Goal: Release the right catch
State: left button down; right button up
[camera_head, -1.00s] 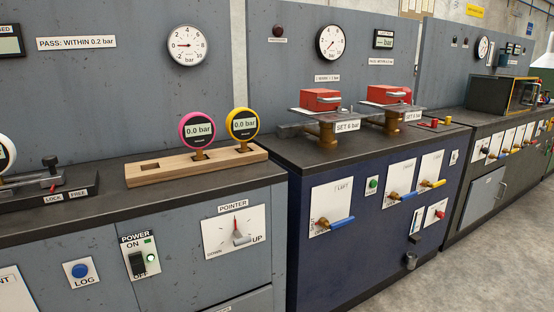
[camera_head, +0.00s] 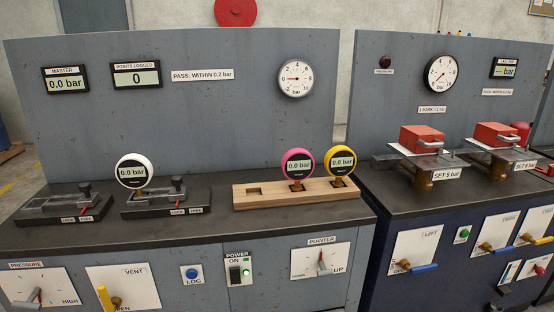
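Two dark catch fixtures sit on the left bench. The right catch fixture (camera_head: 165,200) has a black knob (camera_head: 177,183) and a thin red pointer above a LOCK/FREE label (camera_head: 187,211). At this size I cannot tell which word the pointer marks. A white round gauge (camera_head: 131,171) reading 0.0 bar stands upright at this fixture's left part. The left catch fixture (camera_head: 62,206) has a similar knob (camera_head: 85,190) and red pointer, with no gauge on it. Neither of my grippers is in view.
A wooden rack (camera_head: 275,201) holds a pink gauge (camera_head: 297,165) and a yellow gauge (camera_head: 340,160), right of the fixtures. The bench front carries a yellow VENT handle (camera_head: 105,298), a blue LOG button (camera_head: 192,274) and a POINTER switch (camera_head: 322,265). A second bench with red blocks (camera_head: 422,138) stands right.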

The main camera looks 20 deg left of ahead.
aim_at(178, 193)
jog(key=u, duration=1.35)
